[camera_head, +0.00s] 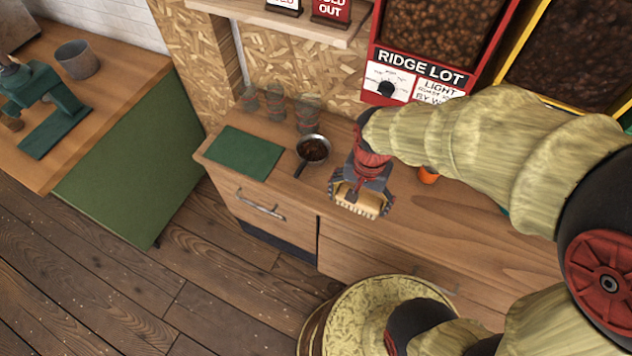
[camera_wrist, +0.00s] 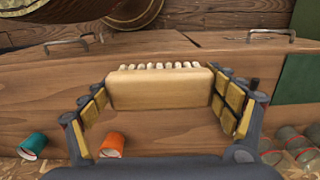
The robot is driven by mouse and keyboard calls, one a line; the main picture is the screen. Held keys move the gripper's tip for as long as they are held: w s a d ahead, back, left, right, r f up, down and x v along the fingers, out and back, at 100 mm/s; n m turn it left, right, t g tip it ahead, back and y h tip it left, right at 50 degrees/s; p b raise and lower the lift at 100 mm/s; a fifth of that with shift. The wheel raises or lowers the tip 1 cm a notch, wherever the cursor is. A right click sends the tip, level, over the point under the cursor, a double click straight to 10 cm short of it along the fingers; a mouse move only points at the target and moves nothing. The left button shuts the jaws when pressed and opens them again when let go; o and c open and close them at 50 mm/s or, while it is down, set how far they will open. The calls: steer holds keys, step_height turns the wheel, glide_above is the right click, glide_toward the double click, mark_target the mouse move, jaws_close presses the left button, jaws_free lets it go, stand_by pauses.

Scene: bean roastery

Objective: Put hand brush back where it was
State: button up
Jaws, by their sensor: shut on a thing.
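The hand brush (camera_wrist: 160,88) has a pale wooden block with a row of light bristle tufts along its far edge in the wrist view. My gripper (camera_head: 357,201) is shut on it, with the padded fingers at both ends of the block. In the head view the brush (camera_head: 355,197) is over the wooden counter (camera_head: 480,238) near its front edge. I cannot tell whether the brush touches the counter. Part of the brush is hidden by my gripper.
A dark-handled pan of beans (camera_head: 313,149) and a green mat (camera_head: 244,152) lie left of my gripper. Clear glasses (camera_head: 308,115) stand behind them. Bean bins (camera_head: 440,30) rise behind. Counter to the right looks clear.

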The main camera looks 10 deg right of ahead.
steer(key=shift+w+a+f, duration=0.25)
steer(key=shift+a+f, duration=0.05)
steer(key=w+a+f+b, duration=0.2)
steer(key=w+a+f, duration=0.15)
steer(key=w, duration=0.25)
glide_above(323, 193)
steer(key=f, duration=0.5)
steer(key=shift+s+d+f+b, duration=0.1)
steer(key=shift+s+f+b, duration=0.1)
steer(key=shift+b, duration=0.2)
steer(key=shift+w+f, duration=0.1)
steer(key=shift+f, duration=0.1)
steer(key=shift+w+f+b, duration=0.1)
steer(key=shift+f+b, duration=0.4)
steer(key=shift+f, duration=1.1)
steer(key=o, duration=1.3)
steer(key=shift+f, duration=0.15)
steer(key=shift+o, duration=0.6)
